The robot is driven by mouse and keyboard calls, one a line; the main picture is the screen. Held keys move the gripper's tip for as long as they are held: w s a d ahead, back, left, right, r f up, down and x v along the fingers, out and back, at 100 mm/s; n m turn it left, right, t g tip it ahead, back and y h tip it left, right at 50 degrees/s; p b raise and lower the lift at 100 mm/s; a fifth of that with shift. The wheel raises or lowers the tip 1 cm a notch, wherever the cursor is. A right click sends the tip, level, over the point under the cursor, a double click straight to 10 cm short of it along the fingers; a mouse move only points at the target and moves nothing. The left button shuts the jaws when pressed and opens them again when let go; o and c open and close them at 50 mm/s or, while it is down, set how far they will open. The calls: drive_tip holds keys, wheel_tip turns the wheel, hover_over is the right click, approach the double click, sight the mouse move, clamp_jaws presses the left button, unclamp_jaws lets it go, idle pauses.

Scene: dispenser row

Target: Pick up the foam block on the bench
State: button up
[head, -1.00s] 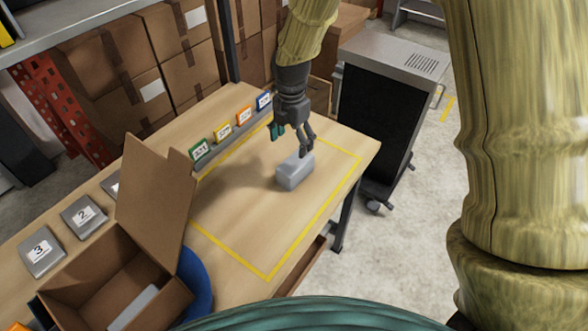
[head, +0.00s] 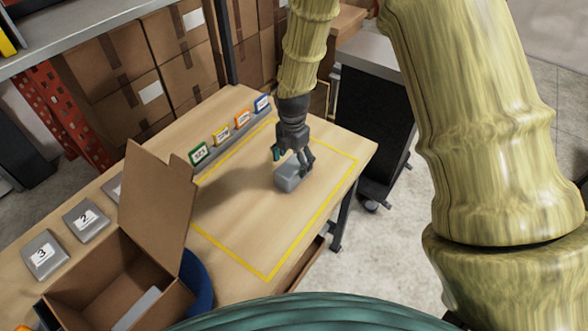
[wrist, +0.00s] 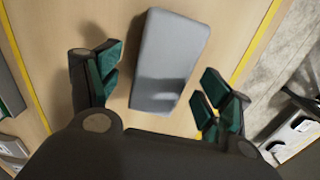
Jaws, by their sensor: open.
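The grey foam block (head: 287,177) lies on the wooden bench (head: 236,222), inside the yellow taped outline. My gripper (head: 292,163) is over the block, pointing down, and partly covers it in the head view. In the wrist view the foam block (wrist: 170,62) lies between and ahead of the green-padded fingers of my gripper (wrist: 160,92). The fingers are open, with a gap on both sides of the block. The near end of the block is between the fingertips. I cannot tell the exact height of the fingertips above the bench.
An open cardboard box (head: 160,215) stands at the bench's left, with a blue round container (head: 198,282) beside it. Numbered grey blocks (head: 86,220) and a row of coloured labels (head: 222,134) line the back edge. A dark cabinet (head: 372,125) stands beyond the right end.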

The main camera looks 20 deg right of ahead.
sight(294, 164)
drive_tip(key=shift+d+f+p, duration=0.1)
drive_tip(key=shift+f+p, duration=0.5)
drive_tip(key=shift+f, duration=1.2)
drive_tip(key=c, duration=0.9)
